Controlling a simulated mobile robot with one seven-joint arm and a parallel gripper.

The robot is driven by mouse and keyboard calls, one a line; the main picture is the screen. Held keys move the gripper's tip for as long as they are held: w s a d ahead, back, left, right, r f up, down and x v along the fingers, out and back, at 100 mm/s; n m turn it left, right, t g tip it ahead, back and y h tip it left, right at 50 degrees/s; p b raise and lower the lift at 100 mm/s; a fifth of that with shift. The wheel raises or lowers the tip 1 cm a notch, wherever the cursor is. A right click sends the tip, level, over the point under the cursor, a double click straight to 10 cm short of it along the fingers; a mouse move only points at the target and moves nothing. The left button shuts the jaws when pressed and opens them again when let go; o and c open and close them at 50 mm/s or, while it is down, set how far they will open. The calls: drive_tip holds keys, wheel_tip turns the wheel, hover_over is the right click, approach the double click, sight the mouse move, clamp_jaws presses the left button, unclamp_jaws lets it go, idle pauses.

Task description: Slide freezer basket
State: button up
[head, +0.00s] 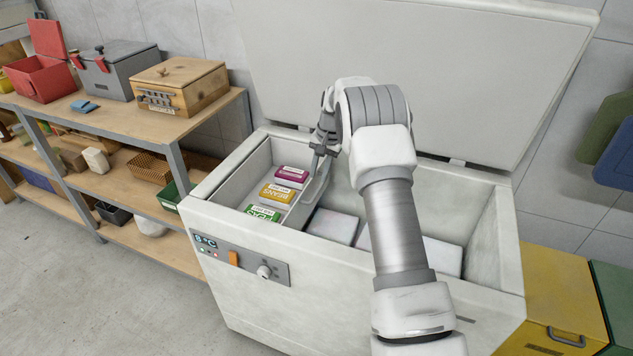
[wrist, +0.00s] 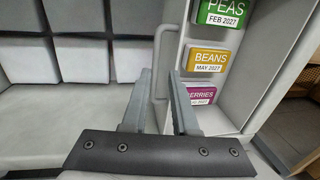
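The white freezer basket (head: 311,196) is at the left end of the open chest freezer (head: 275,330). It holds a magenta berries box (head: 292,173), a yellow beans box (head: 278,193) and a green peas box (head: 263,213). In the wrist view a thin light handle (wrist: 158,62) stands out from the basket's side wall (wrist: 175,50). My gripper (head: 322,150) is at the basket's right side, towards the back. In the wrist view my gripper (wrist: 160,78) is open, with its fingers either side of the handle. Whether either finger touches it is unclear.
Pale blocks (head: 333,226) lie on the freezer floor right of the basket, partly hidden by my arm. The lid (head: 430,70) stands raised behind. Shelves (head: 125,130) with boxes stand at left, and a yellow bin (head: 560,300) at right.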

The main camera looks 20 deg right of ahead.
wheel_tip(320, 180, up, 12)
drive_tip(key=s+d+p, duration=0.1)
drive_tip(key=shift+s+d+f, duration=0.2)
drive_tip(key=shift+d+f, duration=0.05)
drive_tip(key=shift+d, duration=0.15)
drive_tip(key=shift+r, duration=0.1)
drive_tip(key=s+a+r+n+t+h+p, duration=0.1)
drive_tip(key=s+a+r+n+p, duration=0.15)
drive_tip(key=s+r, duration=0.7)
drive_tip(key=s+a+r+n+t+p, duration=0.1)
drive_tip(key=s+a+r+p, duration=0.15)
drive_tip(key=s+r, duration=0.75)
drive_tip(key=s+a+n+t+p, duration=0.2)
drive_tip(key=s+a+n, duration=0.1)
drive_tip(key=s, duration=1.8)
drive_tip(key=shift+s+a+r+n+h+p, duration=0.3)
drive_tip(key=shift+s+a+r+n+h, duration=0.05)
drive_tip(key=shift+s+a+r+h, duration=0.1)
drive_tip(key=shift+c, duration=0.2)
